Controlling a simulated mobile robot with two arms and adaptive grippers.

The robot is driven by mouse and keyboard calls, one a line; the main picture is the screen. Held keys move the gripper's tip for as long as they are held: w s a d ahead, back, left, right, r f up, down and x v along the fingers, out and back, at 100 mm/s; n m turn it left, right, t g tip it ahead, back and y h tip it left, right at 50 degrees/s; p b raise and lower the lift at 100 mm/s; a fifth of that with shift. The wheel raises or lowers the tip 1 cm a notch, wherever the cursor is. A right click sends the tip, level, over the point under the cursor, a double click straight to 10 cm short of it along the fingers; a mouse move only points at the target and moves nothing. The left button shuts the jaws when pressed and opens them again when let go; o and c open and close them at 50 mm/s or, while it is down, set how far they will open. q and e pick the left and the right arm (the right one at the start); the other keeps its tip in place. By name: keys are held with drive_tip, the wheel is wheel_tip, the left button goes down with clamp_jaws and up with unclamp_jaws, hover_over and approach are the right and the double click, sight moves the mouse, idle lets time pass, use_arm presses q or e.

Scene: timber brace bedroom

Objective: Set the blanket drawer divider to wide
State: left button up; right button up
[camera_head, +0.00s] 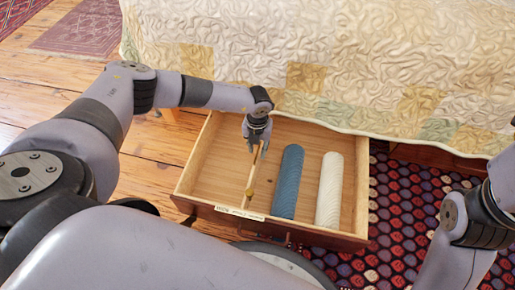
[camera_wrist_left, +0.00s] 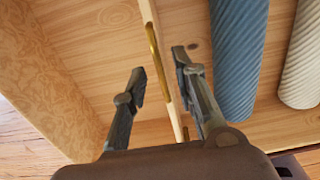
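The wooden drawer (camera_head: 214,162) is pulled out from under the bed. A thin pale divider (camera_head: 253,172) with a brass piece stands in it, left of the rolled blankets. The divider (camera_wrist_left: 148,12) and a brass strip (camera_wrist_left: 155,52) also show in the left wrist view. My left gripper (camera_head: 257,143) is over the divider's far part. In the wrist view its fingers (camera_wrist_left: 159,62) are spread, one on each side of the divider; contact is not clear. My right gripper is out of view; only part of that arm shows at right.
A blue rolled blanket (camera_head: 288,184) and a cream one (camera_head: 329,190) lie in the drawer's right part. The left part is bare. A label (camera_head: 239,212) is on the front edge. The quilted bed (camera_head: 330,60) overhangs behind; a patterned rug (camera_head: 400,215) lies right.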

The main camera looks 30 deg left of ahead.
use_arm(q)
drive_tip(key=shift+c, duration=0.2)
clamp_jaws()
idle(0.6)
